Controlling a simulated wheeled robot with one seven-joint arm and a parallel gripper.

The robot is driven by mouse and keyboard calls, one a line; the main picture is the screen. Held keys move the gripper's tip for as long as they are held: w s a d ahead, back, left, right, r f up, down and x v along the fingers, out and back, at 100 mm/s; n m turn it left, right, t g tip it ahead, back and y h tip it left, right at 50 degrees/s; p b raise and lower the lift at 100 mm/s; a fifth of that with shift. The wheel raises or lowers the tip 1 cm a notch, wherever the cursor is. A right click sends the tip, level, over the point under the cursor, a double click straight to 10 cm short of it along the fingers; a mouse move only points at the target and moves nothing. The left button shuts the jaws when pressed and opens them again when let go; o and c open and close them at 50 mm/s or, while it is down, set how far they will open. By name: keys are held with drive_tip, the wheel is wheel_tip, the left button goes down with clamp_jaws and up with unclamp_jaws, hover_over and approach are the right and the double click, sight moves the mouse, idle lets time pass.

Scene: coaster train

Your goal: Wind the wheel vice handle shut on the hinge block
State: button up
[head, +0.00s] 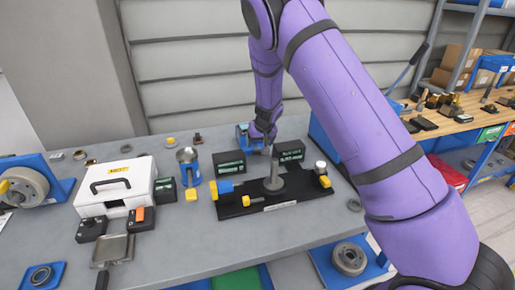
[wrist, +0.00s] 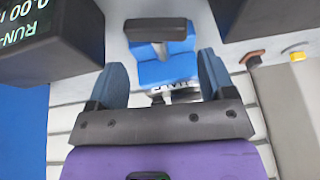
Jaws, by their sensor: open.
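A small blue device (head: 243,138), which looks like the vice, stands at the back of the grey bench behind the dark display boxes. In the wrist view the blue body (wrist: 166,68) lies between my fingers, with a dark grey block (wrist: 158,29) at its far end. I cannot tell whether that block is the hinge block. A pale lettered part (wrist: 180,91) shows near my palm; the handle is not clearly visible. My gripper (head: 267,148) reaches down beside the blue device. Its two blue-padded fingers (wrist: 162,62) are apart, one on each side, with no clear grip on anything.
Dark display boxes (head: 228,163) (head: 290,151) stand close in front of my gripper. A black fixture plate (head: 240,208) with a grey post is nearer. A white case (head: 117,184) and a blue-framed wheel unit (head: 25,185) stand left.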

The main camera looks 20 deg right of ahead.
sight(258, 148)
drive_tip(key=shift+x, duration=2.05)
drive_tip(key=c, duration=0.6)
drive_tip(key=shift+c, duration=0.2)
drive_tip(key=shift+s+d+y, duration=0.1)
drive_tip(key=shift+d+y, duration=0.05)
drive_tip(key=shift+y, duration=0.45)
drive_tip(key=o, duration=0.6)
drive_tip(key=shift+o, duration=0.2)
drive_tip(key=shift+r, duration=0.1)
